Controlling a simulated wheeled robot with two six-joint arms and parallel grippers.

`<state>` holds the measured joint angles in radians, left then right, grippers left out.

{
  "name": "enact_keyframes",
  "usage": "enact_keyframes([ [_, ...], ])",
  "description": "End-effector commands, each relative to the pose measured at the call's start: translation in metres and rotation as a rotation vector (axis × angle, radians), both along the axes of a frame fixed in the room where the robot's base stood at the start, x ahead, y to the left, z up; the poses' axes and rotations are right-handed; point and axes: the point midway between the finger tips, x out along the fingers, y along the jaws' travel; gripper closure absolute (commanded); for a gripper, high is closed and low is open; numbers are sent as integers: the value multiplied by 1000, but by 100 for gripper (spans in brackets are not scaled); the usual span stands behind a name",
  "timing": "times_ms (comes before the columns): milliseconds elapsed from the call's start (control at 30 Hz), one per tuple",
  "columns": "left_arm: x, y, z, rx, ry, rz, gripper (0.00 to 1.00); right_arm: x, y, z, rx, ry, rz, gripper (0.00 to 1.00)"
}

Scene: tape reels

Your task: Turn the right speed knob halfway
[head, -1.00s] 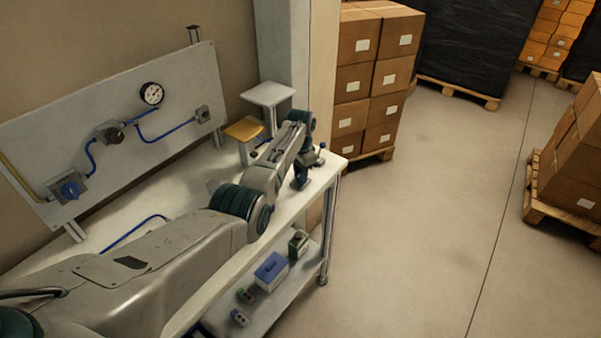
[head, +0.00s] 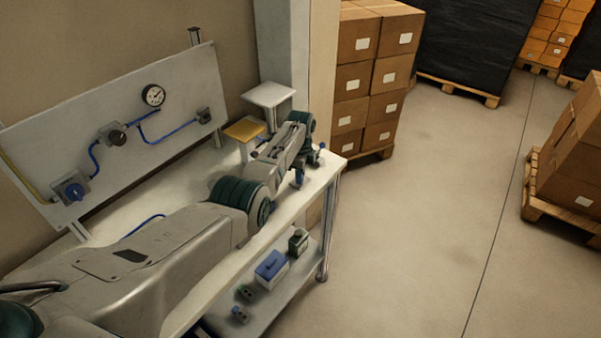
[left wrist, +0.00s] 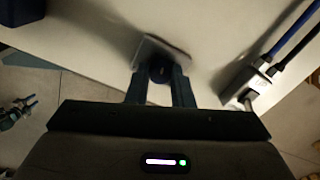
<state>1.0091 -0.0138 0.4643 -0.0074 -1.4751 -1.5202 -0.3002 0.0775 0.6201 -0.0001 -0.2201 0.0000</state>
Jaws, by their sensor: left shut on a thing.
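My left arm reaches along the white bench to its far right end. My left gripper (head: 299,180) is low over the bench top there, partly hidden by its own wrist. In the left wrist view, the blue fingers of my left gripper (left wrist: 159,88) are shut on a dark round knob (left wrist: 158,70) on a grey square plate (left wrist: 150,48). The head view does not show this knob clearly, and I cannot read how far it is turned.
A small fitting with blue cables (left wrist: 262,72) lies right of the plate. A yellow-topped stand (head: 245,130) is beside my arm. Boxes (head: 383,80) stand beyond.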

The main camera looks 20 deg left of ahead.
Motion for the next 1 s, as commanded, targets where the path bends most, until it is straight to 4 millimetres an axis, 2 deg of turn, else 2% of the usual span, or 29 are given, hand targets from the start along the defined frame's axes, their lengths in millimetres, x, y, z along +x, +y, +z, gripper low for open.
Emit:
enact_keyframes([
  [333, 2, 0, 4, 0, -8, -156, 100, 0, -4, 3, -5, 1, 1, 64],
  [900, 3, 1, 4, 1, -9, -189, 100, 0, -4, 3, -4, 0, 2, 64],
  [933, 3, 1, 4, 1, -9, -189, 78, 0, -4, 3, -4, 0, 2, 64],
  [1000, 3, 1, 4, 1, -9, -189, 64, 0, -3, 3, -3, 0, 1, 64],
])
